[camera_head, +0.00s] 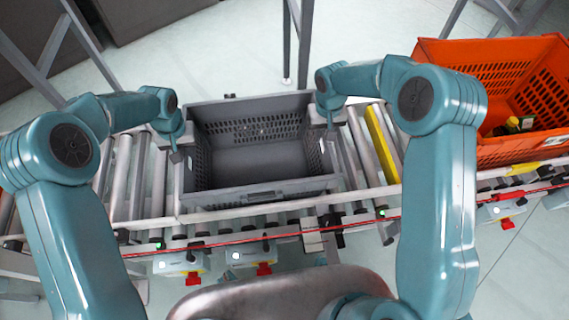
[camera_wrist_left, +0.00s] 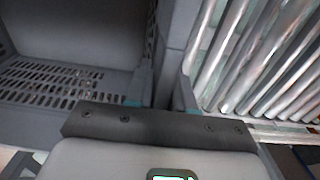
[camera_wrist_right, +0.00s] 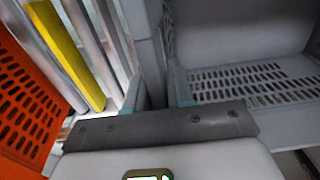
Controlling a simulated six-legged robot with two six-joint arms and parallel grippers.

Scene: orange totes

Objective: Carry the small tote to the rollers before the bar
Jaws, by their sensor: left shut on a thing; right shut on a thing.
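The small grey tote (camera_head: 260,190) is empty and sits upright at the rollers (camera_head: 135,180) of the conveyor; I cannot tell whether its base touches them. My left gripper (camera_head: 178,148) is shut on its left wall, which also shows between the fingers in the left wrist view (camera_wrist_left: 178,60). My right gripper (camera_head: 328,122) is shut on its right wall, seen between the fingers in the right wrist view (camera_wrist_right: 150,60). The yellow bar (camera_head: 382,145) lies across the conveyor to the right of the tote, with a few bare rollers between them. It also shows in the right wrist view (camera_wrist_right: 65,52).
A large orange tote (camera_head: 480,152) with a small dark and yellow item (camera_head: 515,125) inside stands right of the bar. A red line (camera_head: 270,238) runs along the near conveyor edge. Grey metal legs (camera_head: 298,45) stand behind. Bare rollers lie left of the grey tote.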

